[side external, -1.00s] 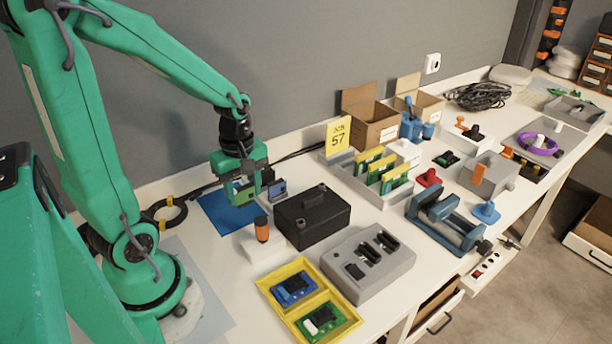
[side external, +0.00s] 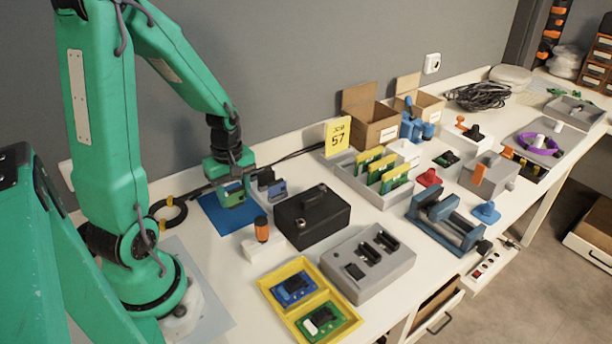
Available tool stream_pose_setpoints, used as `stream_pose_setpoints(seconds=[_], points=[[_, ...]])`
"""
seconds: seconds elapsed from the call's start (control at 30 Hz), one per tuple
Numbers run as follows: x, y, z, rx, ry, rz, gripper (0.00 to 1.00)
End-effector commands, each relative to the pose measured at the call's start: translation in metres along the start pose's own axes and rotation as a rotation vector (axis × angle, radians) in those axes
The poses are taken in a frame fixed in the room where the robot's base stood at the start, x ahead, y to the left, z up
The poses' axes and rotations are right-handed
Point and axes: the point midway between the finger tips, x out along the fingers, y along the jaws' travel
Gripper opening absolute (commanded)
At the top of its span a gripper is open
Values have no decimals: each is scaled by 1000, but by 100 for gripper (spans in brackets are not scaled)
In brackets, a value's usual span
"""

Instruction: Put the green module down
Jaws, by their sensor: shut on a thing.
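My gripper (side external: 231,184) is at the left of the table, pointing down over the blue mat (side external: 226,219). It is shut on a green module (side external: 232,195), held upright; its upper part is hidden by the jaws. From this view I cannot tell whether its lower edge touches the mat.
A black case (side external: 312,217) and a white block with an orange-topped piece (side external: 262,229) stand right of the mat. A grey bin (side external: 385,196) holds several green-and-yellow cards. The mat's front part is bare.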

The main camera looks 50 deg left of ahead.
Motion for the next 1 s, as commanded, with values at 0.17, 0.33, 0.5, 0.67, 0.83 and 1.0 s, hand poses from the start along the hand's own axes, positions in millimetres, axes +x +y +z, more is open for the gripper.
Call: stream_pose_setpoints(seconds=[0.17, 0.33, 0.5, 0.67, 0.83, 1.0], points=[[18, 0, 0, 0, -2, -3, 14], [26, 0, 0, 0, 0, -1, 14], [26, 0, 0, 0, 0, 0, 14], [27, 0, 0, 0, 0, 0, 14], [31, 0, 0, 0, -1, -1, 14], [33, 0, 0, 0, 0, 0, 54]])
